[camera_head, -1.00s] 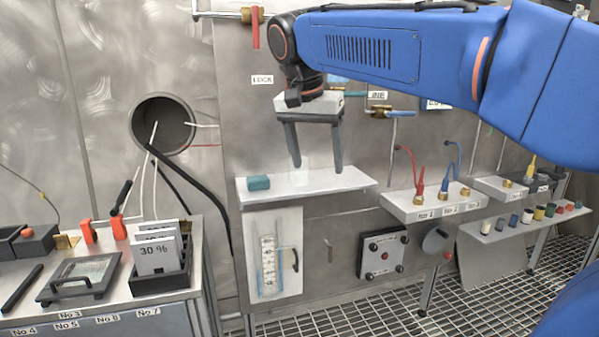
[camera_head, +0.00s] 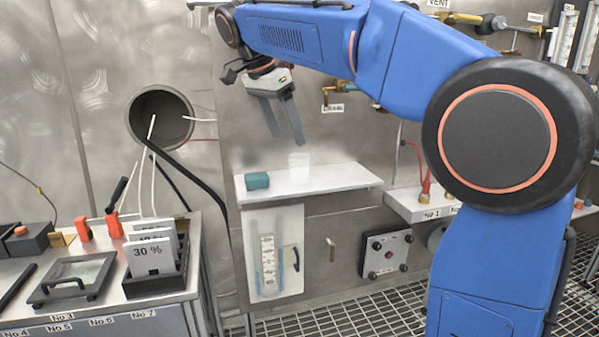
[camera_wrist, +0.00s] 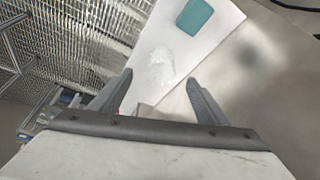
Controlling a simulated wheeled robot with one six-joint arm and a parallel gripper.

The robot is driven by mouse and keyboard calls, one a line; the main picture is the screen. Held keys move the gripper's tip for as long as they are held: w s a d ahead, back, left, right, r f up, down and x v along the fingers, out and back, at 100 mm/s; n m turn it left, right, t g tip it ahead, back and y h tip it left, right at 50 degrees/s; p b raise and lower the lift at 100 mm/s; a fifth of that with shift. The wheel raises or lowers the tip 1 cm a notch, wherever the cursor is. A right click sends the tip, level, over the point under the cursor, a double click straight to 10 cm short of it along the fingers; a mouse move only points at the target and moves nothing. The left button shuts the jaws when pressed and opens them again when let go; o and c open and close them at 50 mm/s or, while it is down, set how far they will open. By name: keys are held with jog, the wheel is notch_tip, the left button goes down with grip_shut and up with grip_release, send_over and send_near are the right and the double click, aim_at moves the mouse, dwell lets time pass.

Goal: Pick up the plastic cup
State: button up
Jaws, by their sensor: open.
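The clear plastic cup (camera_head: 299,165) stands upright on the white shelf (camera_head: 330,182), right of a teal block (camera_head: 257,181). In the wrist view the cup (camera_wrist: 162,68) is faint and see-through, lying ahead of the fingertips. My gripper (camera_head: 287,142) is open and empty. In the head view it is tilted and hangs above the shelf, up and left of the cup. In the wrist view the gripper (camera_wrist: 160,78) has its two fingers spread wide, with the cup in line with the gap between them. The teal block (camera_wrist: 195,17) is farther off in that view.
A round wall port (camera_head: 160,118) with cables is left of the shelf. A lower shelf (camera_head: 425,205) with labelled connectors is on the right, partly behind my arm. A bench (camera_head: 110,310) with 30 % cards (camera_head: 152,257) is at left. Valves (camera_head: 335,90) are on the wall above.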

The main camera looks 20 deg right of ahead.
aim_at(299, 166)
jog(key=x, duration=0.6)
jog(key=shift+d+f, duration=0.1)
jog(key=shift+d, duration=0.05)
jog(key=shift+w+x, duration=0.2)
jog(key=shift+x, duration=1.2)
jog(key=shift+w+x, duration=0.15)
jog(key=shift+x, duration=1.25)
jog(key=c, duration=1.1)
